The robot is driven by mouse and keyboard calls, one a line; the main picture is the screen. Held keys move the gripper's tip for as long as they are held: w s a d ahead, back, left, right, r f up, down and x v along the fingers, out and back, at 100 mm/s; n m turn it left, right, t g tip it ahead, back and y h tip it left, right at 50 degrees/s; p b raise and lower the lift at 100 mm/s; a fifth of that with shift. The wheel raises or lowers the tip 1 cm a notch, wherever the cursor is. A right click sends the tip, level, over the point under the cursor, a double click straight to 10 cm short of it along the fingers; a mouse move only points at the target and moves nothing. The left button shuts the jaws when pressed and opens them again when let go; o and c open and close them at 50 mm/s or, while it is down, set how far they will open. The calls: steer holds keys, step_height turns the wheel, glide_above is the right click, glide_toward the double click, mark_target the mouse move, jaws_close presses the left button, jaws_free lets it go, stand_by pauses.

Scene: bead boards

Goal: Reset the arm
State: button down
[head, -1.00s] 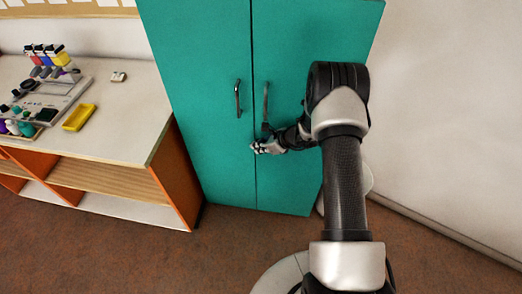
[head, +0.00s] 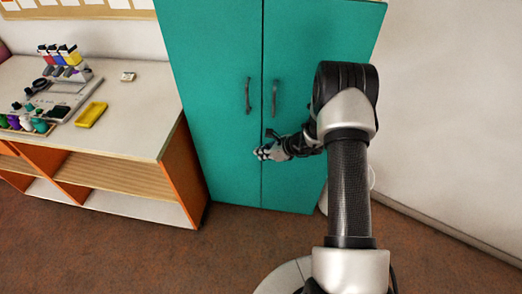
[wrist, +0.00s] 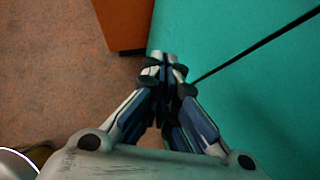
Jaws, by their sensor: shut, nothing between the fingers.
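My gripper (head: 258,153) is in front of the teal cabinet (head: 215,150), below its two door handles and near the seam between the doors. In the wrist view my gripper (wrist: 165,62) has its fingertips together with nothing between them. The left handle (head: 247,96) and the right handle (head: 275,98) are dark, upright bars, clear of my gripper. Both cabinet doors look closed. I cannot tell whether the fingertips touch the door.
A shelf unit (head: 130,135) with orange sides stands left of the cabinet. On it are a yellow tray (head: 91,114), a grey board (head: 70,100) with coloured pieces and a small white block (head: 128,77). A white wall (head: 450,120) is at right. Brown floor (head: 120,255) lies open in front.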

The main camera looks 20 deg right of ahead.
steer(key=s+a+r+p, duration=0.1)
steer(key=s+r, duration=0.3)
steer(key=r, duration=0.1)
steer(key=shift+a+r+p, duration=0.25)
steer(key=shift+a+p, duration=0.05)
steer(key=shift+p, duration=0.05)
steer(key=s+a+r+n+g, duration=0.1)
steer(key=s+a+r+n, duration=0.35)
steer(key=r, duration=0.35)
steer(key=s+a+r+n+g, duration=0.1)
steer(key=s+a+r+n, duration=0.2)
steer(key=r+n, duration=0.4)
steer(key=s+a+r+n+g, duration=0.1)
steer(key=s+a+r+n, duration=0.3)
steer(key=r, duration=0.5)
steer(key=s+d+r+n+h, duration=0.3)
steer(key=s+n, duration=0.3)
steer(key=s, duration=0.3)
steer(key=s+d+r+n+h, duration=0.3)
steer(key=s+d+r+n, duration=0.1)
steer(key=s, duration=0.6)
steer(key=shift+s+d+r+n+t, duration=0.2)
steer(key=shift+s+r+n+t, duration=0.15)
steer(key=shift+r+n, duration=0.65)
steer(key=shift+d+f, duration=0.15)
